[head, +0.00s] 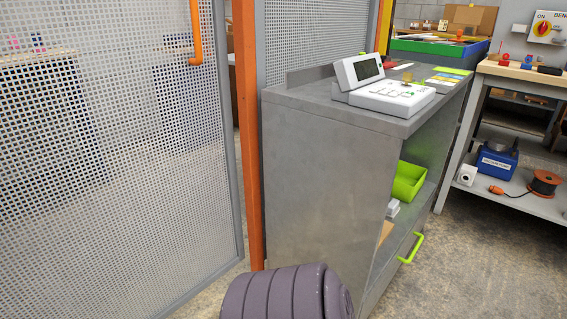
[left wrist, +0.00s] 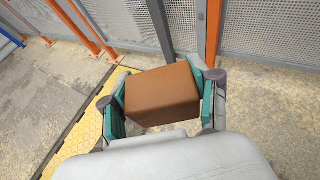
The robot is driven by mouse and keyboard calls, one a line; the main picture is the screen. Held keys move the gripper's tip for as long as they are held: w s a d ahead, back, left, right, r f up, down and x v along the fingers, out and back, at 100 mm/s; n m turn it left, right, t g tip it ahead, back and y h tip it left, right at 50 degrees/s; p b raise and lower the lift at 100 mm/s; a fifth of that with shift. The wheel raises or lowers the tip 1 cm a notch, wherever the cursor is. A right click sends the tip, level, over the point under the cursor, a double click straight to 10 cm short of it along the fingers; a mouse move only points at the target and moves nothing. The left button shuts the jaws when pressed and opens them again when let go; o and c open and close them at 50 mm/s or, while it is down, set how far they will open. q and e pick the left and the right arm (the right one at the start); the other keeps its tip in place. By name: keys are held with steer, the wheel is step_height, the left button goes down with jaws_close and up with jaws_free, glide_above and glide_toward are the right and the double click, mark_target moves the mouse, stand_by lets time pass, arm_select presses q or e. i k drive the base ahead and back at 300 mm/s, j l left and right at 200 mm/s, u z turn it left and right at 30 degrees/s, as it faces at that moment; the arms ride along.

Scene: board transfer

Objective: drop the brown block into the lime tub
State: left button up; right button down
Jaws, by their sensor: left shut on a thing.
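The brown block (left wrist: 162,95) is between the two teal-padded fingers of my left gripper (left wrist: 163,92) in the left wrist view. The gripper is shut on it and holds it over the concrete floor, near a yellow strip. The lime tub (head: 408,181) sits on the shelf inside the grey cabinet in the head view, partly hidden by the cabinet's side. The block and both grippers are out of the head view.
The grey cabinet (head: 325,180) carries a white device (head: 383,88) on top. A lime handle (head: 411,248) sticks out low at its front. A mesh panel (head: 110,150) and an orange post (head: 247,130) stand to the left. A workbench (head: 515,75) is at the right. Concrete floor lies between.

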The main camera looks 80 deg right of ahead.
mark_target(399, 180)
steer(key=k+l+u, duration=0.25)
steer(key=k+u, duration=0.2)
steer(key=k+l+u, duration=0.15)
steer(key=k+u, duration=0.75)
steer(key=k+j+u, duration=0.2)
steer(key=k+u, duration=0.25)
steer(key=k+l+u, duration=0.1)
steer(key=u, duration=0.3)
steer(key=k+u, duration=0.6)
steer(key=u, duration=0.2)
steer(key=k+j+u, duration=0.1)
steer(key=u, duration=0.3)
steer(key=k+j+u, duration=0.25)
steer(key=u, duration=4.95)
steer(key=i+j, duration=0.05)
